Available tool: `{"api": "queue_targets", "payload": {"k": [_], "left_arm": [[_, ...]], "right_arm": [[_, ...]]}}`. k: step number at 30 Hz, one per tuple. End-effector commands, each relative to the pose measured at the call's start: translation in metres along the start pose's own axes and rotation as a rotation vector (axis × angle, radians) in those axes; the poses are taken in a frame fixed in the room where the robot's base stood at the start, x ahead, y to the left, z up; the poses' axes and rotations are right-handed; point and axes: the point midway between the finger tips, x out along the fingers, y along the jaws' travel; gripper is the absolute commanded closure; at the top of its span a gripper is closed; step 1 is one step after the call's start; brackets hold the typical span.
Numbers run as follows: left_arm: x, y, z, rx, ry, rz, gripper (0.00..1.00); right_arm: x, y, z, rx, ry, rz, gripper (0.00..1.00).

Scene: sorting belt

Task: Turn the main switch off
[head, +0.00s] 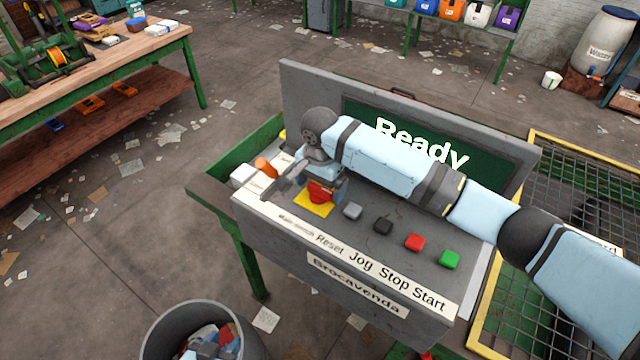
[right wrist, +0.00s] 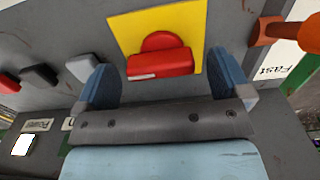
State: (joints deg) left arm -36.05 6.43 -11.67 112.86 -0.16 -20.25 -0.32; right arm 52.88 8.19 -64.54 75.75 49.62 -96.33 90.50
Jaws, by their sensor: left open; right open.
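The main switch is a red knob (head: 320,192) on a yellow plate (head: 313,208), at the left end of the sloped grey control panel (head: 330,226). In the right wrist view the red knob (right wrist: 160,64) has a raised bar lying across the picture, with a white mark near its left end. My right gripper (head: 318,182) is open, with its blue fingers either side of the knob; I cannot tell whether they touch it. It partly covers the knob in the head view. The display (head: 425,143) reads "Ready". My left gripper is not in view.
Grey reset (head: 352,211), black jog (head: 383,225), red stop (head: 415,242) and green start (head: 450,259) buttons line the panel. An orange lever (head: 266,167) stands close left of the gripper. A white square by a "Power" label (right wrist: 22,145) shows in the wrist view.

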Motion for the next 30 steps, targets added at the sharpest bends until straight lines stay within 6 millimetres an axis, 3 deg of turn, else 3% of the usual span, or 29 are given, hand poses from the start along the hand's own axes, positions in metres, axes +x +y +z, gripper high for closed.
{"api": "queue_targets", "payload": {"k": [12,18,19,30], "left_arm": [[0.0057,-0.0014,-0.0021,-0.01,0.002,-0.005,0.57],[0.0033,-0.0014,-0.0009,-0.008,0.0,-0.005,0.57],[0.003,-0.0013,-0.001,-0.008,0.0,-0.004,0.57],[0.0016,-0.0001,-0.0022,-0.008,0.002,-0.002,0.57]], "right_arm": [[0.0091,0.0001,-0.0001,-0.001,0.001,-0.001,0.04],[0.0089,0.0001,-0.0001,-0.001,0.001,-0.001,0.5],[0.0089,0.0001,0.0,-0.001,0.0,-0.001,0.54],[0.009,0.0002,-0.0001,-0.055,0.0,0.0,0.53]]}}
